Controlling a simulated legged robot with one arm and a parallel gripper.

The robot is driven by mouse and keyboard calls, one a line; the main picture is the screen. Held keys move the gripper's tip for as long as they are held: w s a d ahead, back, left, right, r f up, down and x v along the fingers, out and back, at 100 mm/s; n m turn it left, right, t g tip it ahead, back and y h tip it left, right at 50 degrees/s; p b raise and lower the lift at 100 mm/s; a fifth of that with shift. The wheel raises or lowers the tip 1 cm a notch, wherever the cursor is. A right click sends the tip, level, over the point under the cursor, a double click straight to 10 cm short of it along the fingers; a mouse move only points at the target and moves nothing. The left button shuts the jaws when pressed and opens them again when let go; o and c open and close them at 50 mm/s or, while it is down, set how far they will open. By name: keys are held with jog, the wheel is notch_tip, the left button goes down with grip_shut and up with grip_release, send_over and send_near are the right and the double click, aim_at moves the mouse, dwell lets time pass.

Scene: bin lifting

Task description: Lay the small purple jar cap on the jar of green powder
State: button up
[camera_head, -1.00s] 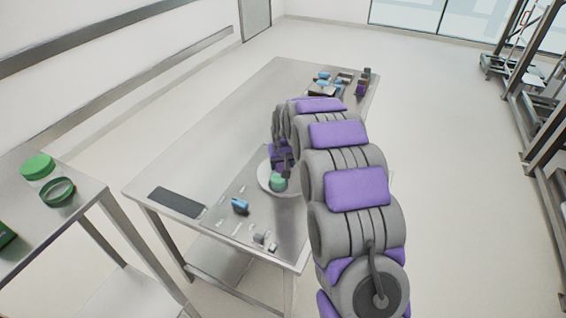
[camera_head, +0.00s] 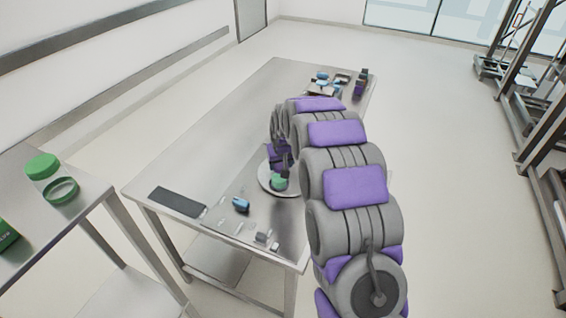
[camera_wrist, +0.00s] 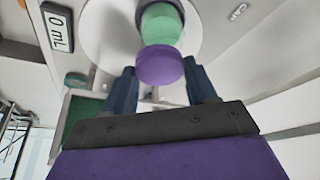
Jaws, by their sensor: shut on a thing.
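The jar of green powder (camera_head: 279,184) stands on a pale round plate (camera_head: 264,187) on the metal table. It also shows in the wrist view (camera_wrist: 161,24), at the top centre. The small purple jar cap (camera_wrist: 160,66) is between the two dark blue fingers of my gripper (camera_wrist: 162,84), which is shut on it. In the wrist view the cap overlaps the near end of the jar, and I cannot tell whether they touch. In the head view my gripper (camera_head: 284,160) is just above and beside the jar, partly hidden by my arm.
A dark flat pad (camera_head: 177,202), a blue item (camera_head: 241,204) and small grey pieces (camera_head: 262,237) lie on the near part of the table. Several small objects (camera_head: 322,84) stand at its far end. A side table at left holds a green-lidded jar (camera_head: 43,168) and a green ring (camera_head: 61,190).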

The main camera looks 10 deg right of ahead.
jog(key=shift+a, duration=0.1)
jog(key=shift+d, duration=0.3)
jog(key=shift+a, duration=0.1)
jog(key=shift+a, duration=1)
jog(key=shift+d, duration=0.3)
jog(key=shift+a+f, duration=0.1)
jog(key=shift+a, duration=0.15)
jog(key=shift+d, duration=0.1)
jog(key=shift+d+f+p, duration=0.3)
jog(key=shift+d+f, duration=0.05)
